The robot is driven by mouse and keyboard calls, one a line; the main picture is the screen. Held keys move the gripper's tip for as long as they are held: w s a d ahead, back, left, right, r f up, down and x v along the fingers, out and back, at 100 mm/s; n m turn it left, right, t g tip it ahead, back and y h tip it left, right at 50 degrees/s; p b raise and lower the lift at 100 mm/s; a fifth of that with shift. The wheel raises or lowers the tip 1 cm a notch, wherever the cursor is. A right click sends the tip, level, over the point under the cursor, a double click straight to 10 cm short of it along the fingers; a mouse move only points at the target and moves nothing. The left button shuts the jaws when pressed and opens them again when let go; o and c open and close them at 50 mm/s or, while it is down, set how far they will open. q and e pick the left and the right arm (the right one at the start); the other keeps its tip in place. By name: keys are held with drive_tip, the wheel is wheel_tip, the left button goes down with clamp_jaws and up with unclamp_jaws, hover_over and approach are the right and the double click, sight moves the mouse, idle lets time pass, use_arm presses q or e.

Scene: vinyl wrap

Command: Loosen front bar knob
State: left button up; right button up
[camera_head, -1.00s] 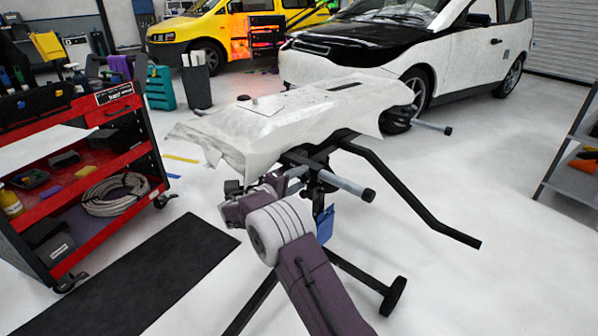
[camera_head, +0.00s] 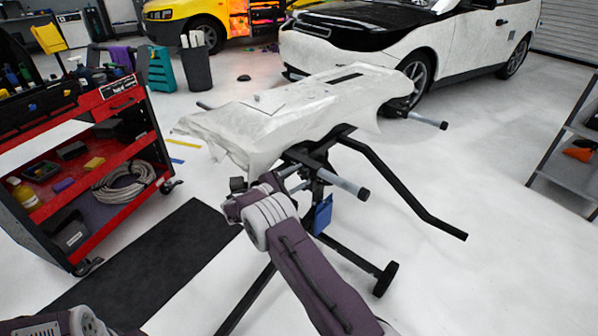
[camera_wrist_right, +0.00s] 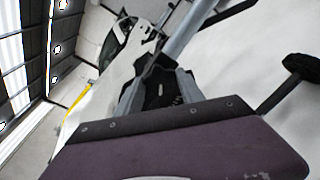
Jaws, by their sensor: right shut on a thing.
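The work stand (camera_head: 320,165) holds a white-wrapped car panel (camera_head: 300,110) on its top. A grey bar (camera_head: 345,185) with a dark end cap sticks out at the stand's near side. My right gripper (camera_head: 288,173) is at the stand's head, just below the panel's near edge. In the right wrist view, the gripper (camera_wrist_right: 158,72) has its two grey fingers on either side of a dark part, which I take for the front bar knob (camera_wrist_right: 159,92). The knob is mostly hidden by my fingers and wrist. My left gripper is not in view.
A red tool cart (camera_head: 110,180) stands at the left, with a black mat (camera_head: 150,255) before it. A blue pouch (camera_head: 322,215) hangs on the stand. A black bent rail (camera_head: 410,190) reaches right. A grey shelf (camera_head: 570,150) is far right. Open floor lies to the right.

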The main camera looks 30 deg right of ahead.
drive_tip(key=n+p, duration=0.1)
drive_tip(key=n, duration=0.2)
drive_tip(key=shift+g, duration=0.3)
drive_tip(key=shift+w+f+n+h, duration=0.1)
drive_tip(key=shift+n+h, duration=0.1)
drive_tip(key=shift+n, duration=1.05)
drive_tip(key=shift+w+n+h, duration=0.1)
drive_tip(key=shift+n+h, duration=0.1)
drive_tip(key=shift+n, duration=1.05)
drive_tip(key=shift+c, duration=0.2)
drive_tip(key=shift+o, duration=0.2)
drive_tip(key=o, duration=1.3)
drive_tip(key=shift+a, duration=0.1)
drive_tip(key=shift+s+a+p, duration=0.1)
drive_tip(key=shift+a+p, duration=0.3)
drive_tip(key=p+v, duration=0.1)
drive_tip(key=v, duration=0.7)
drive_tip(key=shift+s, duration=0.1)
